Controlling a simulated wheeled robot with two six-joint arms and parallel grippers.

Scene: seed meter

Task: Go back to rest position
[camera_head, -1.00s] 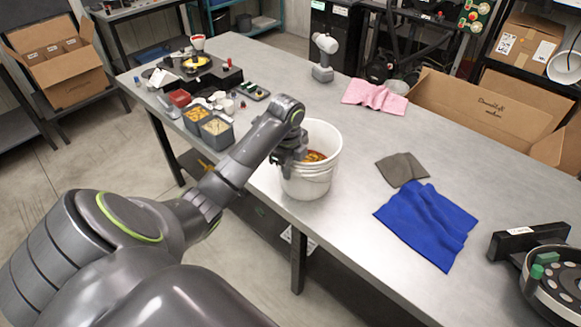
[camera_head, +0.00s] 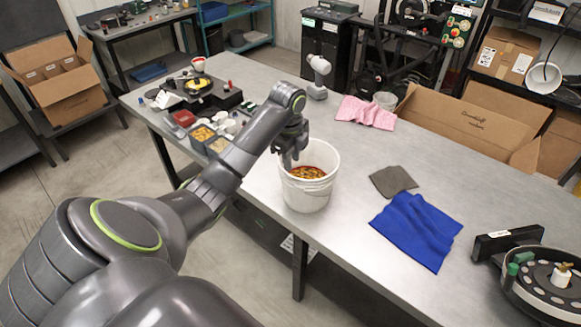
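My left gripper (camera_head: 288,160) hangs at the left rim of the white bucket (camera_head: 308,193), pointing down. Its fingers are small and dark, and I cannot tell whether they are apart or together. The bucket stands upright on the grey metal table (camera_head: 350,150) near its front edge and holds a reddish-yellow mix (camera_head: 307,172). My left arm reaches in from the lower left. My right gripper does not show.
A blue cloth (camera_head: 418,230), a grey cloth (camera_head: 393,181) and a pink cloth (camera_head: 366,112) lie to the right. A round seed meter part (camera_head: 540,292) is at the lower right. A white handheld tool (camera_head: 319,75) stands behind. Bins (camera_head: 201,135) crowd the left end.

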